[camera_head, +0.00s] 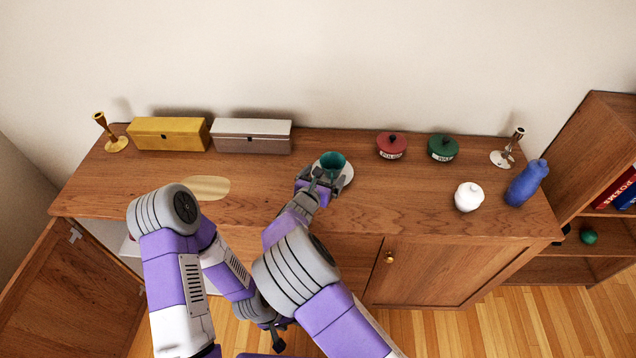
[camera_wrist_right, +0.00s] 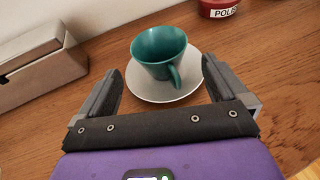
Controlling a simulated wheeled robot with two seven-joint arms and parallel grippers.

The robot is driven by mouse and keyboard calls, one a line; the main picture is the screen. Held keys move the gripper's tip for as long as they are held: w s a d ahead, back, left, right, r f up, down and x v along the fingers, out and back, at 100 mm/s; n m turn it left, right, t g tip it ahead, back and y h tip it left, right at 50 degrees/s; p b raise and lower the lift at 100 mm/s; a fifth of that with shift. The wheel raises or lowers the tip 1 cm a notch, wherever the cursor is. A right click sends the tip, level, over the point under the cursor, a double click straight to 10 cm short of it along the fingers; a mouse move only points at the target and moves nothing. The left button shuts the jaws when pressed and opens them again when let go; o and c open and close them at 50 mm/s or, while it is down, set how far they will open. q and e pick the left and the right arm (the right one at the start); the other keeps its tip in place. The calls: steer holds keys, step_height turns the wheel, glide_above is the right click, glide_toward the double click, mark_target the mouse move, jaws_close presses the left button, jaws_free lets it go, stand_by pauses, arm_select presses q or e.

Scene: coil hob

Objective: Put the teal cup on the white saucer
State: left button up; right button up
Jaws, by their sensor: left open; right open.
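The teal cup (camera_head: 332,160) appears to stand upright on the white saucer (camera_head: 348,174), near the middle of the wooden cabinet top. In the right wrist view the cup (camera_wrist_right: 158,50) is over the middle of the saucer (camera_wrist_right: 150,90), its handle pointing toward my gripper. My right gripper (camera_head: 323,178) is open just in front of the cup. Its fingers (camera_wrist_right: 162,88) are spread on either side of the saucer, with clear gaps to the cup. My left gripper (camera_head: 276,338) is low in front of the cabinet, small and partly hidden by my arms.
A yellow box (camera_head: 168,134) and a silver box (camera_head: 251,136) stand at the back left. Red (camera_head: 391,146) and green (camera_head: 442,148) lidded pots, a white jar (camera_head: 468,197) and a blue figure (camera_head: 527,184) stand to the right. An open cabinet door (camera_head: 75,300) hangs at the left.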

steer(key=v, duration=0.5)
steer(key=shift+s, duration=0.2)
stand_by(0.3)
